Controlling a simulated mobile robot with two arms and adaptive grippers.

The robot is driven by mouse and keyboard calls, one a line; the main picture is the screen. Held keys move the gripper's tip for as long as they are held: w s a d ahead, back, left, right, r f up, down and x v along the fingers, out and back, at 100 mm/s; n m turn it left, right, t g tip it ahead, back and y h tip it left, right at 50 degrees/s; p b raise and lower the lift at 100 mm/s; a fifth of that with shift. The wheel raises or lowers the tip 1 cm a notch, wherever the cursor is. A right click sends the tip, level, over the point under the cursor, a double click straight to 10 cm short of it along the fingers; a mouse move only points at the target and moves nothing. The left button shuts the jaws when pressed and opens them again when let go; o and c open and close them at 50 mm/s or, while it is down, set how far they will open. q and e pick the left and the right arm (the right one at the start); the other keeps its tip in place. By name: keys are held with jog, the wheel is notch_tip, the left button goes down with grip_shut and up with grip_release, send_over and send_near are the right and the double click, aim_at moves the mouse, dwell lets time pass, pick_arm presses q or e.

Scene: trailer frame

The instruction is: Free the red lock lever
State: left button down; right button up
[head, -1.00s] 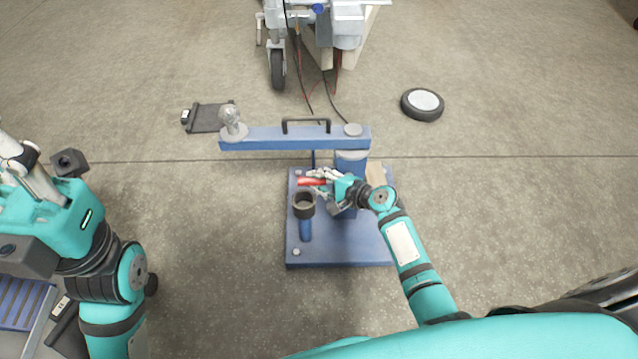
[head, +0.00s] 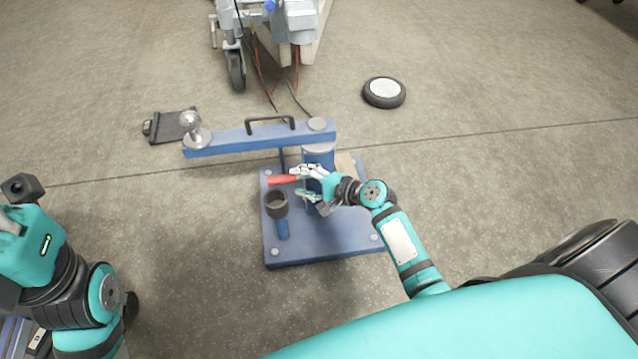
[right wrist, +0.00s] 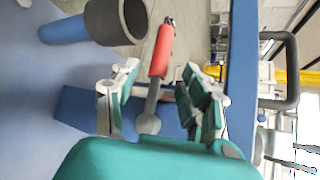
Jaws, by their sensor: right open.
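The red lock lever (head: 283,180) sticks out to the left from the blue post (head: 318,155) of the stand. In the right wrist view its red grip (right wrist: 162,48) sits on a grey shank that runs to a round pivot (right wrist: 148,125). My right gripper (head: 299,182) is open at the lever. In the right wrist view its fingers (right wrist: 160,78) stand on either side of the lever, with gaps visible on both sides. My left gripper (head: 8,222) is cut off at the left edge, so its jaws cannot be judged.
A blue beam (head: 260,138) with a handle and ball lies across the post top, above my right gripper. A dark round socket (head: 276,204) stands just below the lever on the blue base plate (head: 325,245). A wheel (head: 384,92) lies on the floor behind.

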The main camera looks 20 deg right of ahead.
jog(key=v, duration=0.6)
jog(key=shift+s+d+r, duration=0.15)
jog(key=shift+s, duration=0.2)
